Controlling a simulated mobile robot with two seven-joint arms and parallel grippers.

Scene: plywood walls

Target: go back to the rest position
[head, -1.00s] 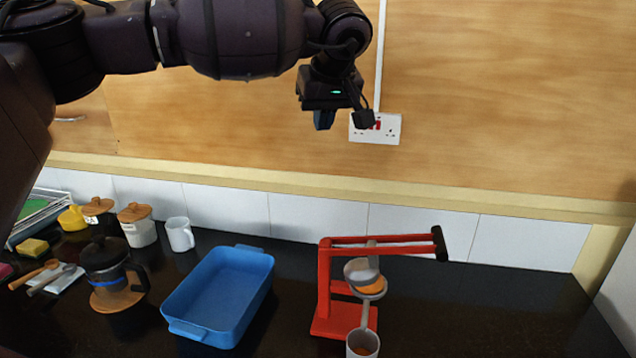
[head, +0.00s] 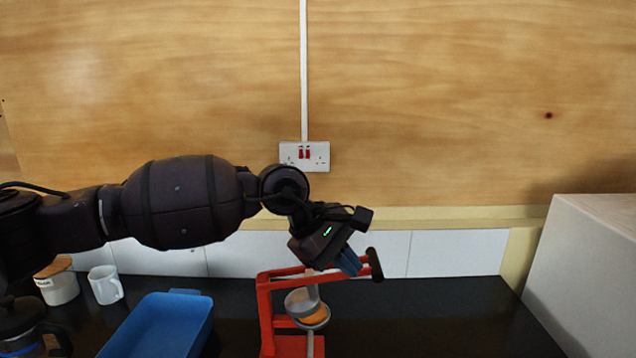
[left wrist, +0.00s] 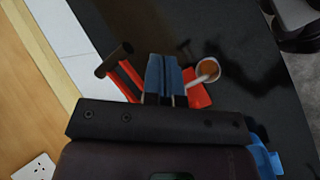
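My left gripper (head: 348,262) hangs above the red lever press (head: 265,310), near the black grip (head: 375,265) of its lever. In the left wrist view the two blue fingers (left wrist: 165,78) lie together with nothing seen between them. The black grip (left wrist: 114,60) shows there to the left of the fingers, apart from them. The fingers hide part of the press. My right gripper is in neither view.
A blue tray (head: 160,325) is left of the press, with a white mug (head: 105,285) and lidded jar (head: 58,285) beyond. A dark glass pot (head: 20,325) stands at far left. A cup (left wrist: 208,70) is by the press. A pale box (head: 590,270) is right.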

